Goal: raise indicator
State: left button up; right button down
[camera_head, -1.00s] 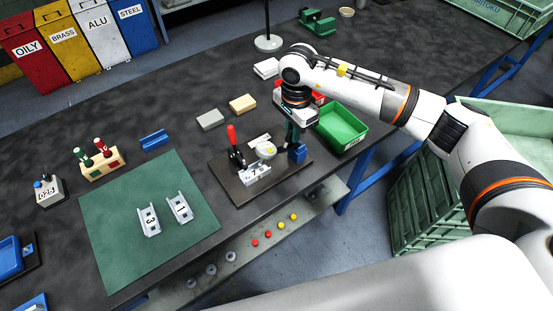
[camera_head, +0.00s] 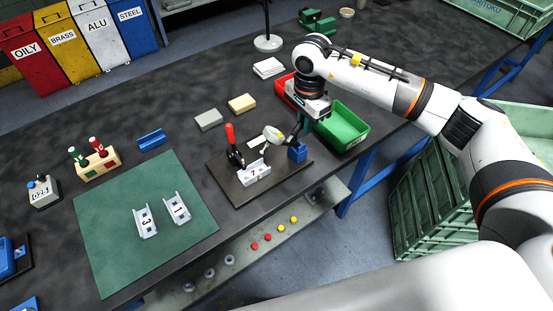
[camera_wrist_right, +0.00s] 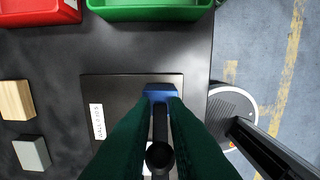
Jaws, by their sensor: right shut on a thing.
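The indicator (camera_head: 272,134) is a round white dial on the dark fixture plate (camera_head: 222,181), beside a blue block (camera_head: 298,154). It is tilted up, its face turned partly away. My right gripper (camera_head: 302,126) is above the blue block, its fingers partly hidden by the wrist. In the right wrist view the dark green fingers (camera_wrist_right: 159,135) are closed around a slim black rod with a round knob (camera_wrist_right: 159,156), which appears to belong to the indicator. The blue block (camera_wrist_right: 161,92) shows beyond the fingertips. My left gripper is not in view.
A metal part marked 7 (camera_head: 256,174) sits on the plate by a red-handled clamp (camera_head: 231,135). A green bin (camera_head: 342,127) and a red bin (camera_head: 283,87) stand close to my right gripper. Parts marked 3 and 1 lie on the green mat (camera_head: 110,240).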

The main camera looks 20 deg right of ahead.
jog(key=d+f+b, duration=0.1)
jog(key=w+d+f+b, duration=0.1)
jog(key=d+b, duration=0.1)
jog(key=shift+f, duration=0.1)
dwell(0.9)
jog(key=c, duration=1.5)
grip_release()
notch_tip(320, 180, up, 8)
jog(key=p, duration=0.4)
